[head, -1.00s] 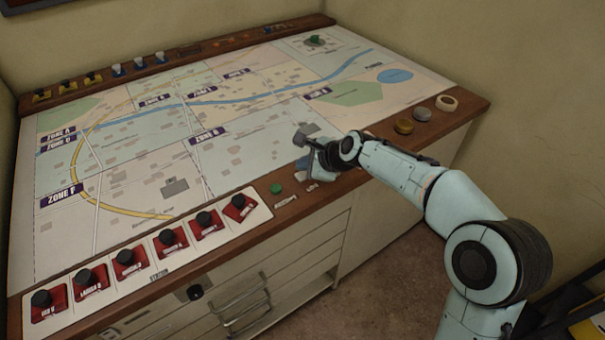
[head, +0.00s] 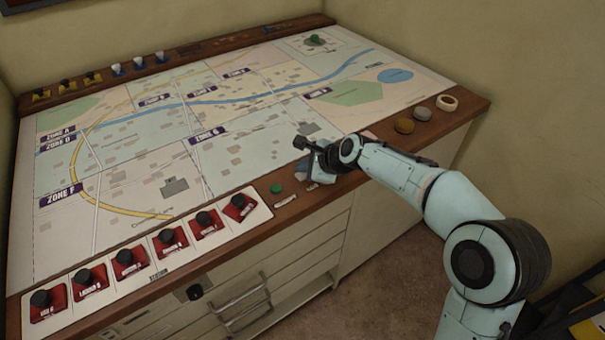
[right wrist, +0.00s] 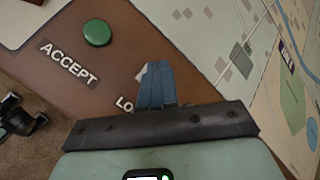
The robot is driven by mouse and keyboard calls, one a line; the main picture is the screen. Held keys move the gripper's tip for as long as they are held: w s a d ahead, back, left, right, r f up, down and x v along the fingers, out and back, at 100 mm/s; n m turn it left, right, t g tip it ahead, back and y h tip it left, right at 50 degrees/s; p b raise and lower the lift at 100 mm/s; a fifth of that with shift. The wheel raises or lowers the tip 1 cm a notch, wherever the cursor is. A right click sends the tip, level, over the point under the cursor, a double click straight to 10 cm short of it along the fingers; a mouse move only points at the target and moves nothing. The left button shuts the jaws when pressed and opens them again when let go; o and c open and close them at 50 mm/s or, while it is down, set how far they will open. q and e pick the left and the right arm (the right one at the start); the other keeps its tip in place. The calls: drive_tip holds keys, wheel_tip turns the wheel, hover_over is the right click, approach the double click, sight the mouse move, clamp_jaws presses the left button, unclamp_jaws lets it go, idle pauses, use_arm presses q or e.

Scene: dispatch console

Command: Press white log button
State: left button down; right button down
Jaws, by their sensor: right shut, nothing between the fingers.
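My right gripper (head: 303,171) is at the front wooden edge of the console, just right of the green button (head: 277,188). In the right wrist view its blue fingers (right wrist: 154,84) are shut with nothing between them and point down at the wood. A small white sliver, likely the white log button (right wrist: 143,71), shows at the fingertips; the fingers hide the rest. Whether they touch it or press it I cannot tell. The label beginning "LO" (right wrist: 124,104) is partly covered by the gripper. My left gripper is out of view.
The green button (right wrist: 97,29) with its ACCEPT label (right wrist: 69,63) is close to the fingers. A row of red switches with black knobs (head: 171,241) lies to the left.

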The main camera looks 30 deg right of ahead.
sight(305, 176)
drive_tip(key=shift+f, duration=0.45)
idle(0.7)
drive_tip(key=shift+r, duration=0.1)
drive_tip(key=shift+r+p, duration=0.75)
drive_tip(key=shift+p, duration=0.05)
wheel_tip(305, 176, up, 5)
drive_tip(key=p, duration=0.5)
drive_tip(key=shift+r, duration=0.1)
idle(0.9)
